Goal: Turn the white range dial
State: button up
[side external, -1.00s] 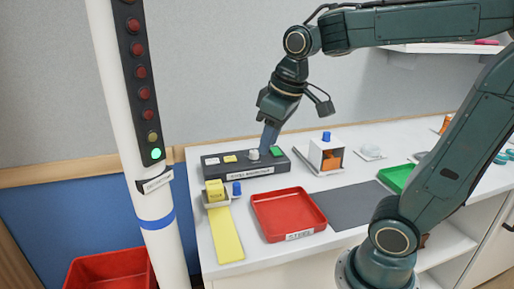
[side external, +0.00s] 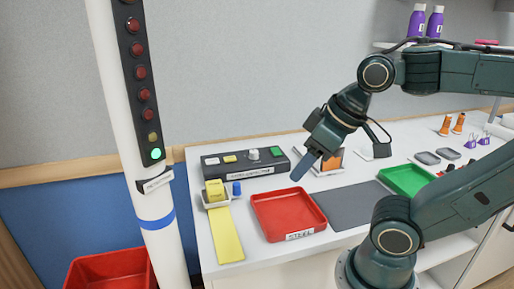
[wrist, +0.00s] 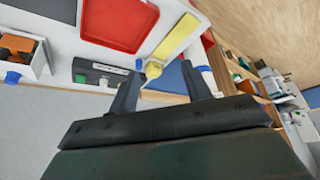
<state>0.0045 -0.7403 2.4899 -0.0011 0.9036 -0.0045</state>
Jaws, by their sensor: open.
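The white range dial (side external: 253,154) is a small round knob on top of the black control box (side external: 228,172), between a white and yellow button pair and a green button (side external: 278,152). My gripper (side external: 300,172) is to the right of the box, in the air and apart from the dial. In the wrist view its two fingers (wrist: 160,72) are spread with nothing held between them. The black box (wrist: 112,70) shows upside down there, with the white dial (wrist: 103,81) beside the left finger. The dial's pointer mark is too small to read.
A red tray (side external: 286,212) stands in front of the box. A yellow strip (side external: 226,235) and blue-capped item (side external: 237,188) lie to its left. A white holder with orange contents (side external: 333,160) is partly behind my gripper. A post with lamps (side external: 138,90), one lit green, stands at left.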

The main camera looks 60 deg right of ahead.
jog(key=w+d+r+g, duration=0.2)
jog(key=w+d+r, duration=0.25)
jog(key=w, duration=0.45)
jog(key=n+g, duration=0.2)
jog(key=g, duration=0.2)
send_over(254, 151)
notch_tip(254, 151, down, 7)
jog(key=shift+d, duration=0.3)
jog(key=f, duration=1.3)
jog(key=shift+a+f, duration=0.3)
jog(key=shift+f, duration=0.05)
jog(key=shift+c, duration=0.2)
jog(key=c, duration=1)
